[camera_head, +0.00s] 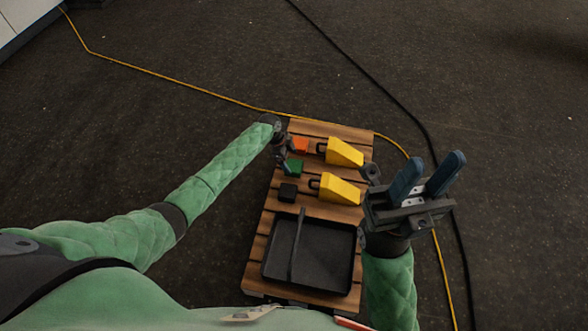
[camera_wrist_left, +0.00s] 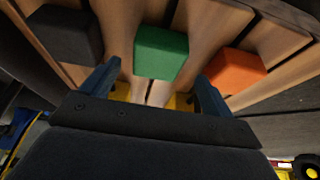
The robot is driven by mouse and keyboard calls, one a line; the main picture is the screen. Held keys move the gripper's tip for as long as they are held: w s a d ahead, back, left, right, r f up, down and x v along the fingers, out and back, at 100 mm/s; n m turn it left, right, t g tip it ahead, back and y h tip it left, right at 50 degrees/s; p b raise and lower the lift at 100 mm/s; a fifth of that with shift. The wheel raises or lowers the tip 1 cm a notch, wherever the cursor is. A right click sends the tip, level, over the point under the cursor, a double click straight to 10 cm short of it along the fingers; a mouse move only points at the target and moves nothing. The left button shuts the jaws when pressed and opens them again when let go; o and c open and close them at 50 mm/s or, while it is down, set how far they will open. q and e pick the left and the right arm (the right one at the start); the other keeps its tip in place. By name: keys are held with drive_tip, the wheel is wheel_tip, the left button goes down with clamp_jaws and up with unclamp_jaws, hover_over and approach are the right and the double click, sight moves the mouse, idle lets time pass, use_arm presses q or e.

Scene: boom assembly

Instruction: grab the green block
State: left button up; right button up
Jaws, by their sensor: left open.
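A green block (camera_head: 294,169) lies on the wooden slatted table, between an orange block and a black block. In the left wrist view the green block (camera_wrist_left: 161,53) sits ahead of and between the two fingers, with gaps on both sides. My left gripper (camera_head: 287,163) is open and empty, right at the green block in the head view and partly covering it. Its blue fingers also show in the left wrist view (camera_wrist_left: 155,88). My right gripper (camera_head: 428,176) is open and empty, raised at the right over the table's edge.
An orange block (camera_head: 300,145) and a black block (camera_head: 288,192) flank the green one. Two yellow wedge-shaped parts (camera_head: 344,153) (camera_head: 339,189) lie to the right. A black divided tray (camera_head: 325,255) fills the near part of the table (camera_head: 255,253). Cables cross the floor.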

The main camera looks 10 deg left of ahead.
sight(294, 165)
use_arm(q)
drive_tip(key=b+x, duration=0.1)
drive_tip(key=x, duration=0.3)
drive_tip(key=shift+s+d+f, duration=0.15)
drive_tip(key=c, duration=1.2)
